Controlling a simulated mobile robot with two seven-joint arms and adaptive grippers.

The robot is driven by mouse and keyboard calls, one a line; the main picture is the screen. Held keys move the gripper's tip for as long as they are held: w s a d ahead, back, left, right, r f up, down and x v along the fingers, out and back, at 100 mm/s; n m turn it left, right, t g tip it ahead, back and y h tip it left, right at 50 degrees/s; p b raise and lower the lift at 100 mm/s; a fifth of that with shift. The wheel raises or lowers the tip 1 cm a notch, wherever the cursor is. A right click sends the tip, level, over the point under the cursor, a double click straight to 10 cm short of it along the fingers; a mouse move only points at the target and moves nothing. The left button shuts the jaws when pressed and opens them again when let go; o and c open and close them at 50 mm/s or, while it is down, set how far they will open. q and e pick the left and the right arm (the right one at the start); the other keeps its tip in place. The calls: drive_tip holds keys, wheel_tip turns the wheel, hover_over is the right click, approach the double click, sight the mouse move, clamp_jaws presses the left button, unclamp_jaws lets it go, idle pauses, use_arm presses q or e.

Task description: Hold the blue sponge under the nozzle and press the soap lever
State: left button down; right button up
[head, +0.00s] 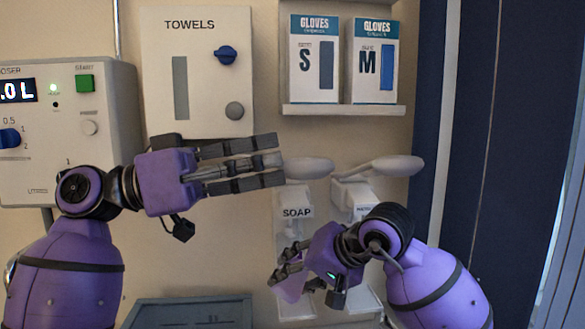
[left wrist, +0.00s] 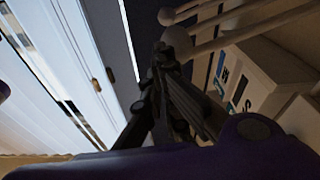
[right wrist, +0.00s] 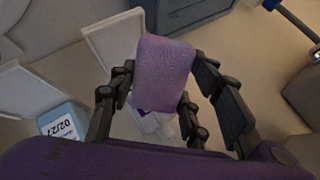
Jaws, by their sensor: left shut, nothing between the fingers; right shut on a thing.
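The sponge (right wrist: 165,72) looks purple-pink, not blue, in the right wrist view. My right gripper (right wrist: 160,95) is shut on it, with fingers on both sides. In the head view the right gripper (head: 288,273) holds the sponge (head: 290,291) in front of the lower part of the soap dispenser (head: 296,212). The soap lever (head: 310,167) is a pale paddle sticking out above the SOAP label. My left gripper (head: 275,161) is shut and empty, its fingertips beside the lever's left end; contact is unclear. The nozzle is hidden, so the sponge's exact alignment cannot be told.
A second dispenser (head: 355,197) with its own paddle lever (head: 392,166) stands close on the right. Glove boxes (head: 316,60) sit on a shelf (head: 345,109) above. A towel dispenser (head: 195,90) and a control panel (head: 110,130) are left. A grey-blue bin (head: 190,312) is below.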

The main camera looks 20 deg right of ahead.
drive_tip(key=shift+w+a, duration=0.1)
drive_tip(key=shift+a, duration=0.05)
use_arm(q)
drive_tip(key=v, duration=0.5)
drive_tip(key=shift+a+r, duration=0.1)
idle(0.7)
drive_tip(key=shift+s+r+p, duration=0.2)
drive_tip(key=shift+r, duration=0.3)
drive_tip(key=shift+s+r+p, duration=0.15)
drive_tip(key=shift+r, duration=0.3)
use_arm(e)
drive_tip(key=s+d+r, duration=0.1)
drive_tip(key=s+d, duration=0.5)
drive_tip(key=s, duration=0.6)
drive_tip(key=shift+s, duration=0.4)
drive_tip(key=shift+d, duration=0.1)
use_arm(q)
drive_tip(key=shift+f, duration=0.1)
